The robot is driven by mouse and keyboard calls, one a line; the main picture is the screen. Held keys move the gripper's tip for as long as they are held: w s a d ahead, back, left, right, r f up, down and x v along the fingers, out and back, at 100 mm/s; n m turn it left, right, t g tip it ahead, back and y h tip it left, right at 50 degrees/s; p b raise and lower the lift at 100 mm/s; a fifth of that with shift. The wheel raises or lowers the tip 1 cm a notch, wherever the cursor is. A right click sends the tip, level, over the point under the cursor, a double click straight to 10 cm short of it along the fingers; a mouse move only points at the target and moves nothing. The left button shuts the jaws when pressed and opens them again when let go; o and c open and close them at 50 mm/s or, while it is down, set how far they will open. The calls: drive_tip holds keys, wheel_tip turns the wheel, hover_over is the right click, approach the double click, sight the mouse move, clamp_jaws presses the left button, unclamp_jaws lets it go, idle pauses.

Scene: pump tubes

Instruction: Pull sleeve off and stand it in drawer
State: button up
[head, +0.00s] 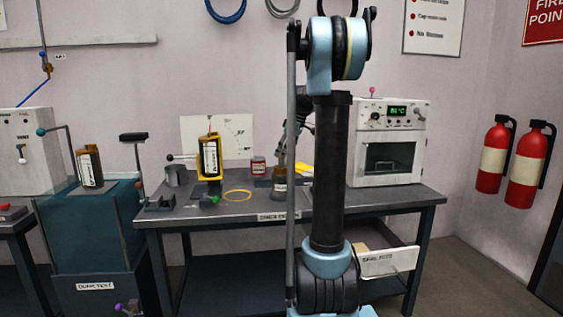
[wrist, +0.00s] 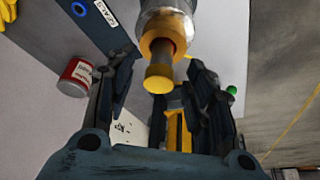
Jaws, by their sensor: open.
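In the wrist view my gripper (wrist: 155,85) is open. A grey cylinder with an amber collar and a yellow-ended stem (wrist: 162,60) shows at and above the gap between its fingers; I cannot tell whether either finger touches it. I cannot tell which part is the sleeve. In the head view my arm hides most of my gripper. A black-and-yellow labelled canister (head: 210,157) stands upright on the bench. A similar dark canister (head: 90,168) stands on the teal cabinet at left. A white-fronted drawer (head: 388,262) is pulled out below the bench at right; its inside is mostly hidden.
A red labelled jar (head: 258,166) stands on the bench (head: 400,197), and shows left of my gripper in the wrist view (wrist: 75,77). A yellow ring (head: 237,195) lies on the bench. A white oven (head: 390,150) stands at right. Two fire extinguishers (head: 525,167) hang by the wall.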

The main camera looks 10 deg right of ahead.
drive_tip(key=shift+x, duration=1.95)
clamp_jaws()
drive_tip(key=c, duration=1)
unclamp_jaws()
drive_tip(key=shift+c, duration=0.2)
clamp_jaws()
drive_tip(key=shift+r, duration=0.7)
drive_tip(key=shift+r, duration=2.25)
